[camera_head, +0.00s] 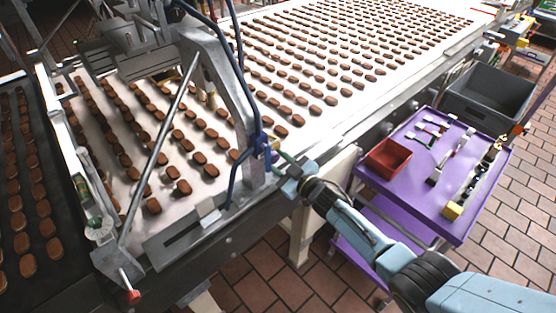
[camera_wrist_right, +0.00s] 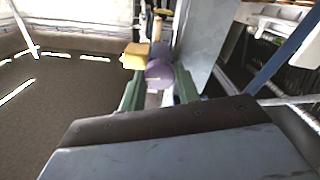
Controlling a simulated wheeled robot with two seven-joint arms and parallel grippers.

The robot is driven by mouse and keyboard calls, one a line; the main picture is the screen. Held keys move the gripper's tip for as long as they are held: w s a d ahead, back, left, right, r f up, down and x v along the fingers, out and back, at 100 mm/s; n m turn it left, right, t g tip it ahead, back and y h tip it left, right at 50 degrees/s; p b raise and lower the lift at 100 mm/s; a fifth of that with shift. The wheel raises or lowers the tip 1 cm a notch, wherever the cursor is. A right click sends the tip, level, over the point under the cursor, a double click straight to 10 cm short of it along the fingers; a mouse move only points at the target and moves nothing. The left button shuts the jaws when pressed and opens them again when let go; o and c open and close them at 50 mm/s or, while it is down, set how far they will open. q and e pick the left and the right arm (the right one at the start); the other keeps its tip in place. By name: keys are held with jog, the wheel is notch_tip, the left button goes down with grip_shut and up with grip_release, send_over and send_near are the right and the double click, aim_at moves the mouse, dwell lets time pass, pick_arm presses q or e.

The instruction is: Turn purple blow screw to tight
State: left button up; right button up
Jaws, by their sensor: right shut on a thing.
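My right gripper (camera_head: 282,162) reaches in from the lower right to the side of the metal frame over the conveyor. In the right wrist view its green fingers (camera_wrist_right: 158,92) are closed around a round purple screw knob (camera_wrist_right: 160,73). The knob sits beside a grey metal upright. In the head view the gripper and a blue fitting (camera_head: 262,150) hide the knob, so I cannot tell how far it is turned. My left gripper is not in view.
A yellow block (camera_wrist_right: 135,56) sits just left of the knob. The conveyor (camera_head: 330,125) carries rows of brown biscuits. Blue hoses (camera_head: 243,85) hang along the frame. A purple cart (camera_head: 410,195) with a red bin (camera_head: 387,158) stands to the right, near a grey crate (camera_head: 490,95).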

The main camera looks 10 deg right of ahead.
jog(key=shift+m, duration=0.3)
jog(key=o, duration=1)
jog(key=p+v, duration=0.1)
jog(key=v, duration=1.2)
jog(key=shift+s+d, duration=0.15)
jog(key=shift+s, duration=0.05)
